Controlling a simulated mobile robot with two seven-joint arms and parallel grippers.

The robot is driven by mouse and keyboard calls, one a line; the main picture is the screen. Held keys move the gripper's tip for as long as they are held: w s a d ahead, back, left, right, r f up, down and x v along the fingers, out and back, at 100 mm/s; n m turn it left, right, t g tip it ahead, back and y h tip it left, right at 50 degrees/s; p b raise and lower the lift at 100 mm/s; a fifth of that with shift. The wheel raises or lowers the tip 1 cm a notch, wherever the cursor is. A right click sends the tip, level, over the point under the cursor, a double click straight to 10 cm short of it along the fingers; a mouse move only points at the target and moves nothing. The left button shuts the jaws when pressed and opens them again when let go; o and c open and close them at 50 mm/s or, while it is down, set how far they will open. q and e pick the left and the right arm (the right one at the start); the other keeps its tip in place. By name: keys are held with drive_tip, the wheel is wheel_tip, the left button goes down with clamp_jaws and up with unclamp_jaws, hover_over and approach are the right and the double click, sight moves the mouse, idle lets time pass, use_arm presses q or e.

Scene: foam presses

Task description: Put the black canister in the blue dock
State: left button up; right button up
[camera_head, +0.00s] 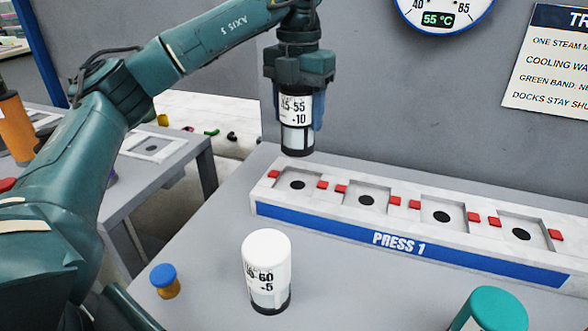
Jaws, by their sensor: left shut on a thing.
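My left gripper (298,92) is shut on a canister (297,136) and holds it upright in the air, behind and above the left end of the press. The canister has a white label, partly covered, reading about "45-55 -10", and a black bottom rim. The Press 1 block (400,244) has a blue front band and several square docks in a row, each with red clips and a dark round centre. All these docks look empty. My right gripper is not in view.
A white-capped canister (267,272) stands on the table before the press. A wall gauge (440,14) reads 55 °C. A sign (550,62) hangs right.

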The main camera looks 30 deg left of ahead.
sight(298, 152)
use_arm(q)
wheel_tip(298, 152, down, 8)
drive_tip(key=shift+f, duration=0.1)
drive_tip(key=shift+f, duration=0.1)
idle(0.3)
drive_tip(key=shift+f+b, duration=0.15)
drive_tip(key=shift+b, duration=0.15)
drive_tip(key=o, duration=1.1)
drive_tip(key=shift+r+p, duration=0.35)
drive_tip(key=shift+r, duration=3.65)
